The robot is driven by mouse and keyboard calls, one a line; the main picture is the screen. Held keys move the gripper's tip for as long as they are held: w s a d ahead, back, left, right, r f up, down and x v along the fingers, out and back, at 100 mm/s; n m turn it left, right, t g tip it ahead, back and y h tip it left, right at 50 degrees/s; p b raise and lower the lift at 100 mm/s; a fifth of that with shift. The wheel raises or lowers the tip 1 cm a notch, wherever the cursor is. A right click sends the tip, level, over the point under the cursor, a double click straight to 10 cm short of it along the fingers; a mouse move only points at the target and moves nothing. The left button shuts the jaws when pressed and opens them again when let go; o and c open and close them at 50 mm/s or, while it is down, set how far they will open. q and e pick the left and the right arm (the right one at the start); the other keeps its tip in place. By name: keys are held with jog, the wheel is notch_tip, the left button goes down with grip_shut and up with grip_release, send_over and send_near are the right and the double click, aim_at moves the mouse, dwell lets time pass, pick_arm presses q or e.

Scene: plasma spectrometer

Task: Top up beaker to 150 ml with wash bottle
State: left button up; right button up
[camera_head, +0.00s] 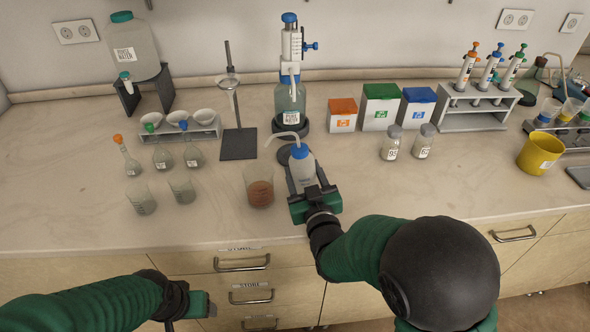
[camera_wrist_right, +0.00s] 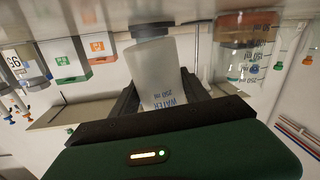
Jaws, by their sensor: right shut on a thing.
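The white wash bottle (camera_head: 301,172) has a blue cap and a bent spout pointing left. My right gripper (camera_head: 305,190) is shut around its body. In the right wrist view, which is upside down, the wash bottle (camera_wrist_right: 160,75) sits between the fingers with a "WATER 250 ml" label. A clear beaker (camera_head: 259,187) with reddish-brown contents stands just left of the bottle, and the spout tip is above and near its rim. The beaker also shows in the wrist view (camera_wrist_right: 245,55) with blue markings; its exact level is unclear. My left gripper (camera_head: 198,305) is low, in front of the drawers; its jaws are unclear.
Two empty-looking beakers (camera_head: 162,195) and several small flasks (camera_head: 162,157) stand left. A dispenser bottle (camera_head: 290,98) stands behind the wash bottle, a metal stand (camera_head: 238,143) behind the beaker. Labelled boxes (camera_head: 380,107) and two jars (camera_head: 407,145) are right. The front-left counter is clear.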

jog(key=shift+d+r+n+p, duration=0.6)
jog(key=shift+d+p, duration=0.05)
jog(key=shift+p, duration=0.1)
jog(key=shift+r+n+g+p, duration=0.3)
jog(key=shift+r+n+p, duration=0.25)
jog(key=shift+n+p, duration=0.55)
notch_tip(320, 180, down, 2)
jog(key=shift+d+b, duration=0.1)
jog(key=shift+b, duration=0.7)
jog(key=shift+d+f+b, duration=0.45)
jog(key=shift+f+b, duration=0.2)
jog(key=shift+f, duration=0.1)
pick_arm(q)
jog(key=shift+v, duration=0.85)
jog(key=shift+w+a, duration=0.15)
jog(key=shift+w, duration=0.05)
pick_arm(e)
jog(key=shift+a+r, duration=0.1)
jog(key=shift+a, duration=0.2)
pick_arm(q)
jog(key=shift+f, duration=0.1)
pick_arm(e)
jog(key=shift+d, duration=0.1)
jog(key=shift+d, duration=0.3)
pick_arm(q)
jog(key=shift+d, duration=0.2)
